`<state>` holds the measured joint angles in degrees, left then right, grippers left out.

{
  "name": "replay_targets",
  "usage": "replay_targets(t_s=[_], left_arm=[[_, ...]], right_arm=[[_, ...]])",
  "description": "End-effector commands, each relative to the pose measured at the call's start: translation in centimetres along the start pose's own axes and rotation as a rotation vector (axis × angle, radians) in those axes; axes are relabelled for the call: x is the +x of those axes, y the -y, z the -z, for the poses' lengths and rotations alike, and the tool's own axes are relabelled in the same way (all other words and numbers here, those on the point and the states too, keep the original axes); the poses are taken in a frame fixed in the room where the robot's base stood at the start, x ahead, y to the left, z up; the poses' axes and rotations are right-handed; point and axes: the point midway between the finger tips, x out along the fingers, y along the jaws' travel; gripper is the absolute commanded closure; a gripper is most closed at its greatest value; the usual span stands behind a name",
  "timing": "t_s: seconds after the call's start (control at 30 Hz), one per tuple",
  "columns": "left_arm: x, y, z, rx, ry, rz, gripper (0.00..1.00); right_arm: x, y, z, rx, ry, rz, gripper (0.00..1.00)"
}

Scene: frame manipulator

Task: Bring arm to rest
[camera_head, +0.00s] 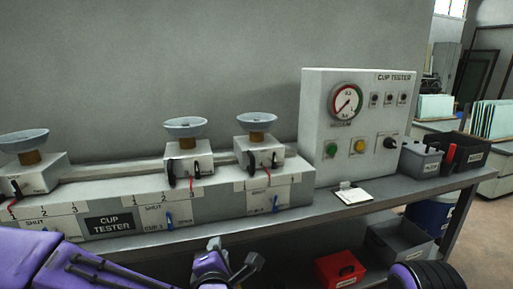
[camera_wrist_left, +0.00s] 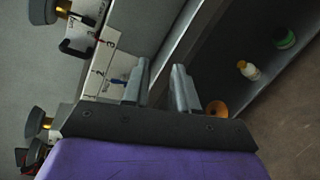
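My left arm, purple, comes in from the lower left of the head view. Its left gripper (camera_head: 234,256) is below the front edge of the bench. In the left wrist view the left gripper (camera_wrist_left: 161,72) has its two fingers apart, with nothing between them. The cup tester bench (camera_head: 205,208) carries several grey suction cups on white blocks, such as the middle cup (camera_head: 186,122). The gripper appears apart from the bench. A purple and black part of mine shows at the lower right, but no right gripper shows.
The gauge box (camera_head: 322,112) stands on the bench at right, with a notepad (camera_head: 353,195) before it. A grey bin (camera_head: 420,160) and a black bin (camera_head: 466,153) stand further right. Below are a red bin (camera_head: 340,270) and a grey crate (camera_head: 398,243).

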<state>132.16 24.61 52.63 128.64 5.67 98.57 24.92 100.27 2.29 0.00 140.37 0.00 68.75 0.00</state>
Motion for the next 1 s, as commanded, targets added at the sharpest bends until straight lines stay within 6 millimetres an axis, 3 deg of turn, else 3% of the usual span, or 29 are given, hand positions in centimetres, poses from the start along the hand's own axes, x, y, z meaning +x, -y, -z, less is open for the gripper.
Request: replay_targets(t_s=[0.17,0.23,0.3,0.43,0.5,0.6,0.7,0.8,1.0], left_arm=[[0.3,11.3,6.5,0.505,0.045,0.228,0.72],[-0.7,16.2,10.6,0.717,0.076,0.350,0.72],[-2.5,20.5,15.1,0.908,0.111,0.479,0.72],[-7.3,26.4,24.1,1.200,0.172,0.731,0.72],[-10.4,28.2,28.9,1.313,0.191,0.861,0.72],[-14.2,29.1,34.6,1.417,0.175,1.004,0.72],[-16.7,29.3,38.1,1.483,0.155,1.090,0.72],[-18.1,30.0,38.9,1.498,0.170,1.130,0.72],[-18.2,30.1,38.9,1.498,0.171,1.133,0.72]], right_arm=[[-0.1,0.0,0.1,0.000,0.000,0.000,0.57],[-0.2,0.0,0.1,0.000,0.000,0.000,0.57],[-0.3,0.0,0.1,0.000,0.000,0.000,0.57],[-0.5,0.0,0.2,0.000,0.000,0.000,0.57],[-0.5,-0.1,0.2,0.000,0.000,0.000,0.57],[-0.6,-0.1,0.3,0.000,0.000,0.000,0.57],[-0.7,-0.1,0.3,0.000,0.000,0.000,0.57],[-0.7,-0.1,0.3,0.000,0.000,0.000,0.57],[-0.7,-0.1,0.3,0.000,0.000,0.000,0.57]])
